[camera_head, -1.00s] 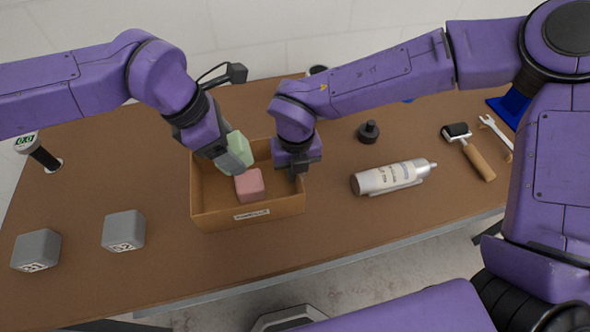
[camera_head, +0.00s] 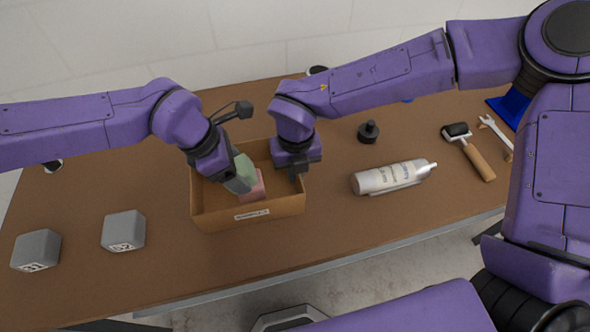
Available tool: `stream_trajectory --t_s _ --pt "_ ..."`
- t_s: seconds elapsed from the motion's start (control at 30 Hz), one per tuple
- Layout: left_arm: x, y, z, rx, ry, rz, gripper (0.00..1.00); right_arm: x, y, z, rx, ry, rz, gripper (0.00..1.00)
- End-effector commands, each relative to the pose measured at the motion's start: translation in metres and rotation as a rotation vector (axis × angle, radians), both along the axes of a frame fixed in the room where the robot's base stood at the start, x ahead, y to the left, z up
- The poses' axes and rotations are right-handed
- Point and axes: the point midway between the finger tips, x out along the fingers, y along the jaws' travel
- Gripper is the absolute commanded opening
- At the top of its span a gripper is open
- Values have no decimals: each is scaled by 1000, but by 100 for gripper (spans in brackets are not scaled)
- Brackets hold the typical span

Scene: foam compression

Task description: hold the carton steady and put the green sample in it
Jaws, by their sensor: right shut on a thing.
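The open brown carton (camera_head: 215,217) stands on the table with a pink block (camera_head: 258,187) inside. My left gripper (camera_head: 240,184) reaches down into the carton from the left, shut on the green sample (camera_head: 244,166). The sample is tilted, low inside the carton and close to the pink block, which it and the gripper partly hide. I cannot tell whether the two touch. My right gripper (camera_head: 298,170) is shut on the carton's right wall; its fingertips are partly hidden.
Two grey marked cubes (camera_head: 123,231) (camera_head: 36,251) stand on the left of the table. A white bottle (camera_head: 390,177) lies right of the carton. A black weight (camera_head: 369,132), a roller (camera_head: 470,152) and a wrench (camera_head: 497,135) are further right. The table front is clear.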

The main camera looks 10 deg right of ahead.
Motion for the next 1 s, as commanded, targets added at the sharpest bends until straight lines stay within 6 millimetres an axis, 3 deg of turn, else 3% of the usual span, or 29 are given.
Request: stream_trajectory --t_s 0.03,0.07,0.1,0.43,0.8,1.0 --pt "0 0 1 0 -1 -1 84 0 0 0 0 0 0 0" --pt "0 0 1 0 -1 -1 93 0 0 0 0 0 0 0" --pt "0 0 1 0 -1 -1 97 0 0 0 0 0 0 0" --pt "0 2 7 0 -2 1 97 0 0 0 0 0 0 0" --pt "-2 31 88 -3 -4 2 97 0 0 0 0 0 0 0" --pt "-3 40 112 -1 -1 0 97 0 0 0 0 0 0 0"
